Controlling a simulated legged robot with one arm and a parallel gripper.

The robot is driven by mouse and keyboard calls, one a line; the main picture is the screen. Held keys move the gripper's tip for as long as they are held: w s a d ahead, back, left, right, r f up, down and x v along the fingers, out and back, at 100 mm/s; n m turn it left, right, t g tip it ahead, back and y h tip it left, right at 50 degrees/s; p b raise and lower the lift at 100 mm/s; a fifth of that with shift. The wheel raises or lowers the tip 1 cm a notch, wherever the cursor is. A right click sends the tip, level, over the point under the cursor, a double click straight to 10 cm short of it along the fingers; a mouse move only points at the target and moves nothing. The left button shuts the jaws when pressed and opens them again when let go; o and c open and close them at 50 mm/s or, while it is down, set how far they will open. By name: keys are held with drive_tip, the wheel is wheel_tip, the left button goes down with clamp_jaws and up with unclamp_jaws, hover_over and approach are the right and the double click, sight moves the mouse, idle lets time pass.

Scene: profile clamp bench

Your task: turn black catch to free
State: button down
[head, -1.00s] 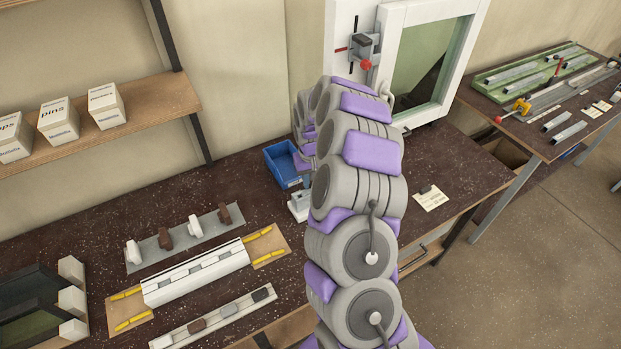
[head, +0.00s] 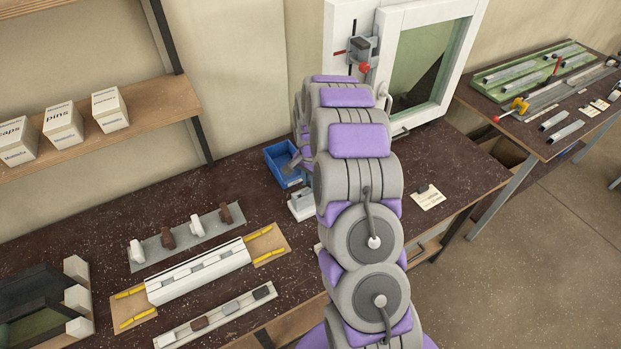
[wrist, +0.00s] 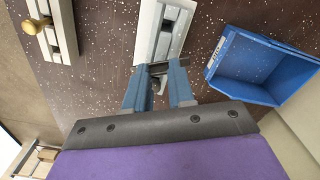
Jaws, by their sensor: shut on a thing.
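In the wrist view a pale fixture (wrist: 147,28) with a grey slotted face (wrist: 172,32) stands on the dark speckled bench. A small dark piece, which looks like the black catch (wrist: 158,69), sits at its near end. My gripper (wrist: 158,73) has its two blue-grey fingers on either side of this piece and is shut on it. The fingers hide part of it, and I cannot tell which way it is turned. In the head view the pale fixture (head: 302,205) stands beside my arm, which hides most of the gripper.
A blue bin (wrist: 262,68) stands close to the right of the fingers; it also shows in the head view (head: 281,172). Another pale fixture with a brass knob (wrist: 32,26) is at the wrist view's upper left. A white profile (head: 200,272) and a catch rack (head: 187,238) lie left.

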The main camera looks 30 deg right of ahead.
drive_tip(key=shift+w+r+m+p, duration=0.1)
drive_tip(key=shift+m+p, duration=0.25)
drive_tip(key=shift+m, duration=1.95)
drive_tip(key=c, duration=1)
unclamp_jaws()
drive_tip(key=shift+o, duration=0.2)
wheel_tip(320, 180, up, 17)
drive_tip(key=shift+p, duration=0.4)
drive_tip(key=shift+r, duration=0.1)
